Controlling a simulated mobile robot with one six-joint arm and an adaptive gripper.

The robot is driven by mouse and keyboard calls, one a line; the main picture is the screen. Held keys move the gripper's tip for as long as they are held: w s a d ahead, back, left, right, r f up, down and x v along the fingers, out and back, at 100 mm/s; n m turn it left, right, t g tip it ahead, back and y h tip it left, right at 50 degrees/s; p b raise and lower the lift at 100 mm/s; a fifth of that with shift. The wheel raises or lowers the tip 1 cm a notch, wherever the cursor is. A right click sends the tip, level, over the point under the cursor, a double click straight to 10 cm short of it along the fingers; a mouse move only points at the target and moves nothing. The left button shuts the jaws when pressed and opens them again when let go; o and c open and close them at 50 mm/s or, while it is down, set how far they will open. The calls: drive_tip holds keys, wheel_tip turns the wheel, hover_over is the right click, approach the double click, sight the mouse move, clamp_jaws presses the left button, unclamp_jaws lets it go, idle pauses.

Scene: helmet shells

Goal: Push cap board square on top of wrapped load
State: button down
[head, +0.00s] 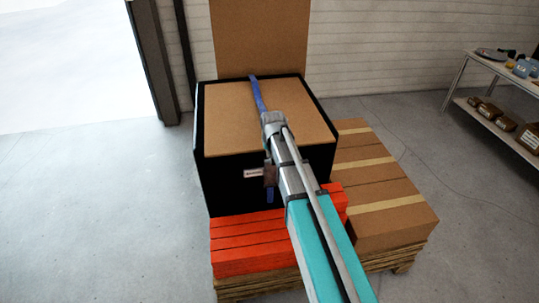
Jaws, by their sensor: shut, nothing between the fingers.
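The wrapped load (234,185) is a black box-shaped stack in the middle of the head view, with a white label on its front. The brown cap board (225,125) lies flat on top, with black showing along its left and right sides. A blue strap (257,92) runs over the top and shows again low on the front. My arm reaches in from the bottom right, and my gripper (270,119) is at its far end, over the board near the strap. It looks shut and empty. The arm hides part of the board's front and right; contact cannot be told.
Red-orange boxes (240,245) lie in front of the load and brown taped cartons (385,190) to its right, on a pallet (255,287). A tall brown panel (260,35) stands behind. A shelf (490,110) is far right. The floor at left is clear.

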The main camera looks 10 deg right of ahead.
drive_tip(key=w+f+b, duration=0.3)
drive_tip(key=w+f, duration=0.1)
drive_tip(key=w, duration=0.1)
idle(0.5)
drive_tip(key=shift+w, duration=0.2)
drive_tip(key=w, duration=0.3)
drive_tip(key=shift+w, duration=0.15)
idle(0.4)
